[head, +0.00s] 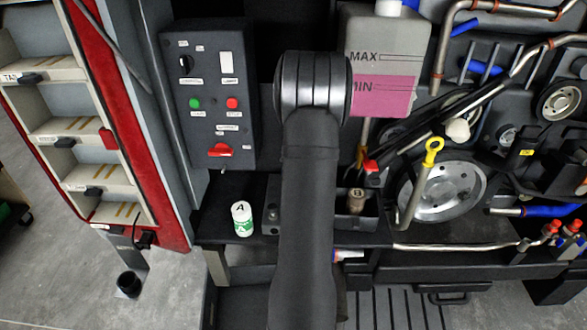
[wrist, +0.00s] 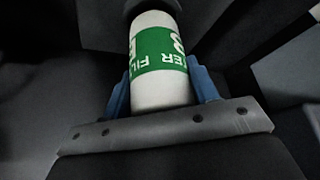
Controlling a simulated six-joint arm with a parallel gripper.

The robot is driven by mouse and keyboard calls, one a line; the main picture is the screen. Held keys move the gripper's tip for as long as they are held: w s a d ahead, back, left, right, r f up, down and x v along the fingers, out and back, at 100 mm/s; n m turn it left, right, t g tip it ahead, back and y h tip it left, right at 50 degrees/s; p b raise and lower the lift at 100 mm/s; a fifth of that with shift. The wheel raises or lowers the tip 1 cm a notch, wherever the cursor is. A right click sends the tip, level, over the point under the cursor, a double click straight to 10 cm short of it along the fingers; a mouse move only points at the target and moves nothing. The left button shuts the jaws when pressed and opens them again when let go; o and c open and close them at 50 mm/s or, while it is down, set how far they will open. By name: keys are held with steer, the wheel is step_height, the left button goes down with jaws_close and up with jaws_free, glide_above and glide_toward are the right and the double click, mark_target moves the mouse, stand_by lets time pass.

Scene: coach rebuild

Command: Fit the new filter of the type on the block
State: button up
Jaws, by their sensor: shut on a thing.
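My gripper (wrist: 160,92) is shut on a white filter (wrist: 162,96) with a green band, its blue fingers on either side. The band shows upside-down "FILTER" lettering and part of a large letter that looks like B. The filter's far end meets or sits close to a dark round part; I cannot tell if they touch. In the head view my arm hides the gripper and this filter. Another white and green filter marked A (head: 241,219) stands upright on the black ledge. A brownish cylinder (head: 356,201) with a marked top stands right of my arm.
A control panel (head: 210,98) with green and red buttons and a red switch is at upper left. A tank (head: 386,52) with pink fluid stands behind my arm. A yellow-ringed dipstick (head: 433,151), a pulley (head: 444,188) and pipes crowd the right. A red-edged drawer rack (head: 80,127) stands left.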

steer(key=shift+f, duration=0.1)
steer(key=shift+f, duration=0.3)
steer(key=shift+f, duration=0.15)
stand_by(0.4)
steer(key=shift+f, duration=0.3)
steer(key=shift+f, duration=0.35)
stand_by(0.3)
steer(key=o, duration=1.5)
